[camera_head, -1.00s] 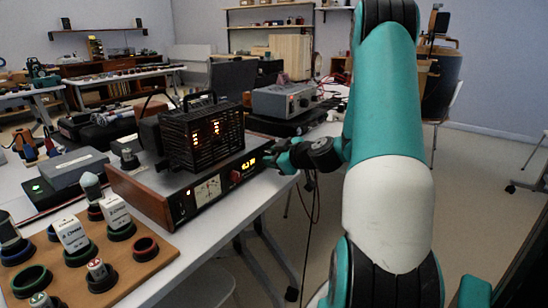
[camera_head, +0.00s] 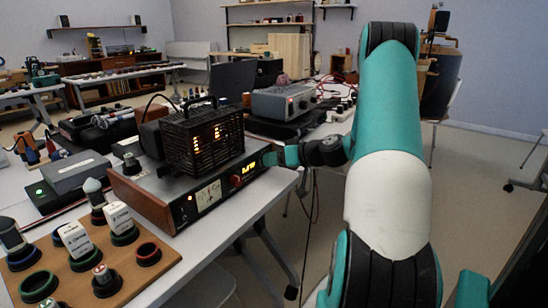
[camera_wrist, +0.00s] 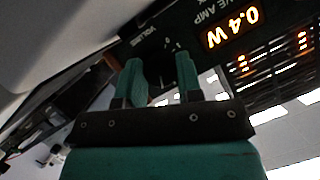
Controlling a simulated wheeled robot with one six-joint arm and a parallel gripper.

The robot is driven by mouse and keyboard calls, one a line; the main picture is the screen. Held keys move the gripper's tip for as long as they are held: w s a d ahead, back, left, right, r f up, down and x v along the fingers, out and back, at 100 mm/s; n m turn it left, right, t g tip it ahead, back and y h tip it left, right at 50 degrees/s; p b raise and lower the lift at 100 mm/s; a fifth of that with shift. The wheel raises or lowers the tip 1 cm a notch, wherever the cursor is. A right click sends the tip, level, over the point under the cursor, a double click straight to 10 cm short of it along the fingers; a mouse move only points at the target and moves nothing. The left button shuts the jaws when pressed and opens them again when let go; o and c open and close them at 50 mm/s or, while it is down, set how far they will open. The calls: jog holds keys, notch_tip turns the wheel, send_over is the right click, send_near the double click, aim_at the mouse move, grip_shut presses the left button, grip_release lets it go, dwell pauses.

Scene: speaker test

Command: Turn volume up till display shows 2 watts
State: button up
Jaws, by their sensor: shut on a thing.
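The amplifier (camera_head: 190,200) is a dark box with wooden sides, a pale meter, a red knob and a lit display (camera_head: 248,166) on its front. In the wrist view the display (camera_wrist: 232,28) appears tilted and reads 0.4 W in orange. My gripper (camera_head: 279,157) is at the right end of the amplifier's front. In the wrist view my gripper (camera_wrist: 160,66) has its two teal fingers on either side of the dark volume knob (camera_wrist: 160,72), shut on it.
A black caged unit with glowing orange parts (camera_head: 203,143) sits on top of the amplifier. A wooden board (camera_head: 135,262) with several rings and labelled pieces lies at front left. A grey instrument (camera_head: 283,101) stands behind. The floor right of the table is open.

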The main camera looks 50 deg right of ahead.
jog(key=m+y+p, duration=0.1)
jog(key=m, duration=0.1)
jog(key=shift+r+m+y, duration=0.1)
jog(key=shift+m+y, duration=0.2)
jog(key=shift+d+m+t+y+p, duration=0.1)
jog(key=shift+m+t+y+p, duration=0.3)
jog(key=shift+m+y+p, duration=0.7)
jog(key=shift+m+h, duration=0.3)
jog(key=shift+h, duration=0.1)
jog(key=o, duration=0.9)
jog(key=shift+o, duration=0.2)
jog(key=p+v, duration=0.6)
jog(key=v, duration=1.1)
jog(key=shift+s+d+f, duration=0.15)
jog(key=shift+s+f, duration=0.05)
